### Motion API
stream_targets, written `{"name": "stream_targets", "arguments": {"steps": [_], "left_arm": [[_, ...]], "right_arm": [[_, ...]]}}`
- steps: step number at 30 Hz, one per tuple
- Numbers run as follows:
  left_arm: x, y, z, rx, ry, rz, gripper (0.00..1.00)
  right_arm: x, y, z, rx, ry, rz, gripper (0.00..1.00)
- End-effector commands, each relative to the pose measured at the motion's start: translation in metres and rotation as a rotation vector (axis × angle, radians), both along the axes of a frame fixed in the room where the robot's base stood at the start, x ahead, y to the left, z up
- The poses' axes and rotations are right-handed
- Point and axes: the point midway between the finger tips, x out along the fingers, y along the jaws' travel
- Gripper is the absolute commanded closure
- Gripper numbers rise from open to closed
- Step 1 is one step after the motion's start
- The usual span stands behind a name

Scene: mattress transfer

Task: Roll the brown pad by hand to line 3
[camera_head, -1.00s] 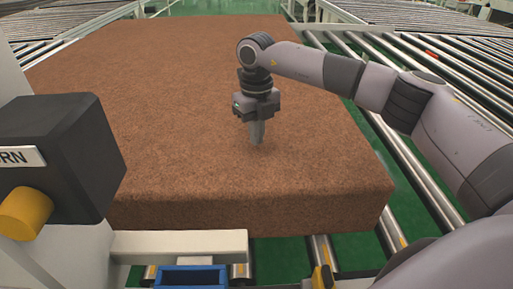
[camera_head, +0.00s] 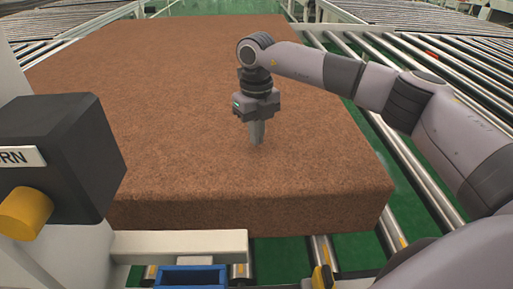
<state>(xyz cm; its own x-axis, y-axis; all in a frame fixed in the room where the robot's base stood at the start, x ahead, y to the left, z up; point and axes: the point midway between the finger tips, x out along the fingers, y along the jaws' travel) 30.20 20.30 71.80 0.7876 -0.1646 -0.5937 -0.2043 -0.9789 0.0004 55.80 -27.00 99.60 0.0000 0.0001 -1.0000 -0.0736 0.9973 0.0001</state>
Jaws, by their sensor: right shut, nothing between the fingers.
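The brown pad (camera_head: 150,100) is a large, thick, flat block lying on a roller conveyor. It fills the middle of the view and runs away from me. My right gripper (camera_head: 257,143) points down over the near right part of the pad. Its fingers are shut with nothing between them, and the tips are at or just above the top face; I cannot tell if they touch. My left gripper is not in view. No line number is readable.
Bare metal rollers (camera_head: 430,190) show to the right of the pad over a green floor. A dark box with a yellow knob (camera_head: 25,213) stands at the near left. A white beam (camera_head: 180,245) and a blue frame (camera_head: 190,277) are at the near edge. More conveyors lie farther back.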

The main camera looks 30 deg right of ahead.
Motion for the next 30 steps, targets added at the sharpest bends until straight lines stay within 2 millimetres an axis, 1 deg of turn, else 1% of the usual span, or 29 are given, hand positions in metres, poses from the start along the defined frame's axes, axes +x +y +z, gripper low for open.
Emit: {"name": "stream_targets", "arguments": {"steps": [7, 23, 30], "left_arm": [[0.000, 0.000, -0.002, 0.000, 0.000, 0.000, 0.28], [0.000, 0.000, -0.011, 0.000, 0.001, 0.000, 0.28], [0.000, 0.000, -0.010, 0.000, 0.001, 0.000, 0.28]], "right_arm": [[0.000, 0.000, -0.003, 0.000, 0.000, 0.000, 1.00], [0.000, 0.000, -0.019, 0.000, 0.000, 0.000, 1.00], [0.000, 0.000, -0.020, -0.001, 0.002, 0.000, 1.00]]}}
